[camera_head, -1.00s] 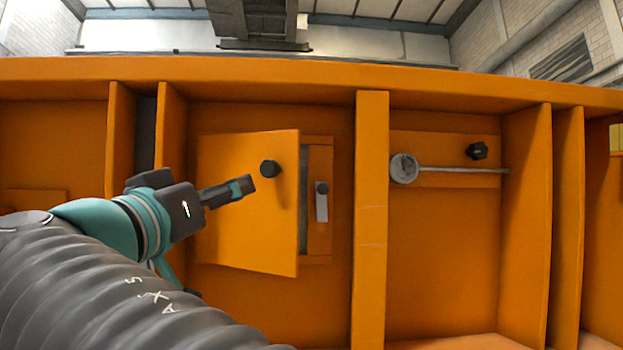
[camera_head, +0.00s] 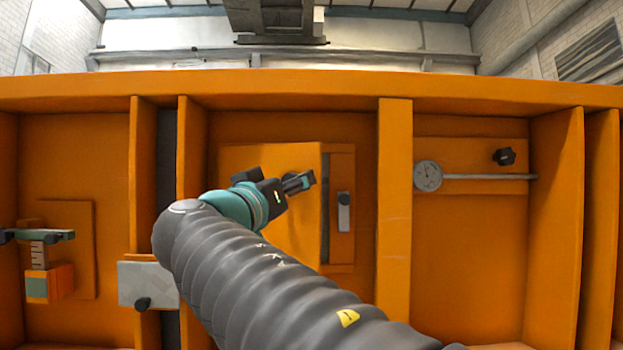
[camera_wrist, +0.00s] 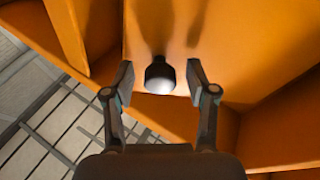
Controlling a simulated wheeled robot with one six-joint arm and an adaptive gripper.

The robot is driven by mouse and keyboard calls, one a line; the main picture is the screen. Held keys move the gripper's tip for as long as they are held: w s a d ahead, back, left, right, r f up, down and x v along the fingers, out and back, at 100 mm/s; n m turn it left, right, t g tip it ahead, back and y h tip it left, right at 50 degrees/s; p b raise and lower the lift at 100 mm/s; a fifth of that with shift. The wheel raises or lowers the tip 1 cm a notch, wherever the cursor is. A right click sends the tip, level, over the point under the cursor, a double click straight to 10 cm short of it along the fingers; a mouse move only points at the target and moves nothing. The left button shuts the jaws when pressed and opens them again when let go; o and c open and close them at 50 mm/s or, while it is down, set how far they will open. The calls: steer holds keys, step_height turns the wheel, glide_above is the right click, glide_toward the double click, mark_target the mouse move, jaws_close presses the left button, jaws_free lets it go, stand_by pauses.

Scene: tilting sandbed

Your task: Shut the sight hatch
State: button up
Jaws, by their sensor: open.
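The sight hatch (camera_head: 305,225) is a flat orange door in the middle bay of the orange wall. It stands ajar, its right edge away from the frame (camera_head: 341,165). A small grey latch (camera_head: 344,212) with a dark knob sits on the frame to its right. My gripper (camera_head: 308,180) is in front of the hatch and hides its black knob in the head view. In the wrist view the hatch knob (camera_wrist: 159,74) shows between the two open fingers (camera_wrist: 160,85), with a gap on each side.
An orange post (camera_head: 395,200) separates the hatch from a round dial with a rod (camera_head: 428,176) and a black knob (camera_head: 504,156). At the left are a grey plate with a knob (camera_head: 147,284) and a teal-topped fixture (camera_head: 38,250). Orange ribs flank the bays.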

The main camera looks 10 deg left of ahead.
steer(key=shift+w, duration=0.15)
jaws_close()
steer(key=shift+w+d, duration=0.1)
